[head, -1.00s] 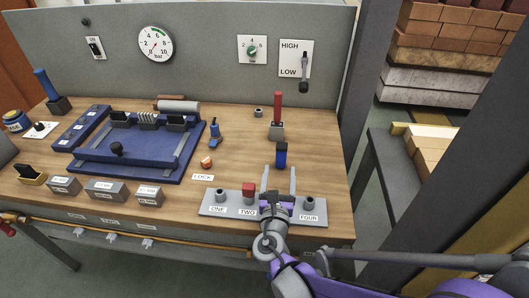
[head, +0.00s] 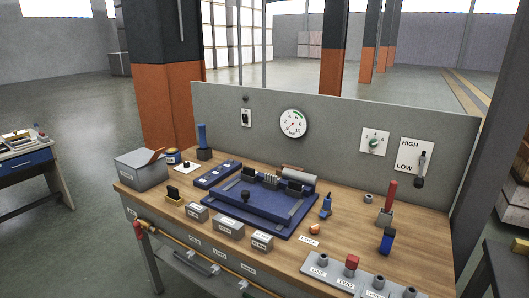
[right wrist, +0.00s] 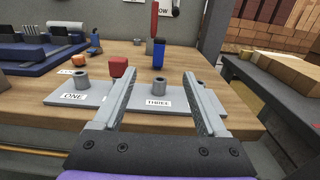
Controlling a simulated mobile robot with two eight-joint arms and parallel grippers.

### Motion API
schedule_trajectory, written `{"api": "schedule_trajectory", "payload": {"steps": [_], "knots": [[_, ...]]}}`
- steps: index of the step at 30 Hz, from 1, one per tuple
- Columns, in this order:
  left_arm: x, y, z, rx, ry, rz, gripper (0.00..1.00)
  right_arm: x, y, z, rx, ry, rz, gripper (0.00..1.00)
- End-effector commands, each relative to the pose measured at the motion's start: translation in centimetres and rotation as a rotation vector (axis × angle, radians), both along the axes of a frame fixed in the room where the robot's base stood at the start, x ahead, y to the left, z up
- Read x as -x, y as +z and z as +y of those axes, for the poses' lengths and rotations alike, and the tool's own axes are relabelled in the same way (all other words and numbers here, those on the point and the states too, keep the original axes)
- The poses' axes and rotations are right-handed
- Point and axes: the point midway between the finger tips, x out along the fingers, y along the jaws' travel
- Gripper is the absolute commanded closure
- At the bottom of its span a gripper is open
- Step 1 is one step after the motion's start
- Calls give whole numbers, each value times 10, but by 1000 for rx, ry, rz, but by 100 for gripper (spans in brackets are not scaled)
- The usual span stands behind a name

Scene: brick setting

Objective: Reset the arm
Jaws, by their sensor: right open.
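My right gripper (right wrist: 160,76) shows in the right wrist view, open, with nothing held between its two long grey fingers. It points over the grey plate (right wrist: 60,98) with posts labelled ONE, TWO, THREE and FOUR. The THREE post (right wrist: 160,86) shows between the fingers, beyond the gripper's base. A red block (right wrist: 118,67) is at TWO, left of the left finger. A blue block (right wrist: 158,54) stands on the table behind the plate, apart from the gripper. In the head view, the plate (head: 335,279) is partly cut off at the bottom edge and neither gripper shows.
The wooden bench (head: 285,258) carries a blue fixture (head: 240,215), several grey labelled blocks, a red-handled lever (head: 389,198) and a grey box (head: 140,172). A grey back panel (head: 335,135) with gauge and switches rises behind.

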Motion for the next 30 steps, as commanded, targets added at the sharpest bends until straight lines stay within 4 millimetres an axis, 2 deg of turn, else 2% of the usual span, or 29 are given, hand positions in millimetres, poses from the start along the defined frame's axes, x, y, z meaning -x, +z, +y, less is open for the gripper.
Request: {"api": "schedule_trajectory", "payload": {"steps": [7,13,17,21,24,27,30], "knots": [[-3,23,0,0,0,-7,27,38,0,-25,-576,-177,-134,25],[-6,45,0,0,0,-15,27,85,-14,-26,-1173,-442,-295,25],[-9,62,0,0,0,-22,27,121,-23,-6,-1602,-698,-424,25],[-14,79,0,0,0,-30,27,154,-27,30,-1988,-1010,-548,25],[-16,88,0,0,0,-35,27,171,-24,56,-2179,-1211,-610,25],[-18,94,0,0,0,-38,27,181,-21,74,-2296,-1357,-648,25],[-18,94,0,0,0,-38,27,182,-21,77,-2312,-1379,-653,25]]}}
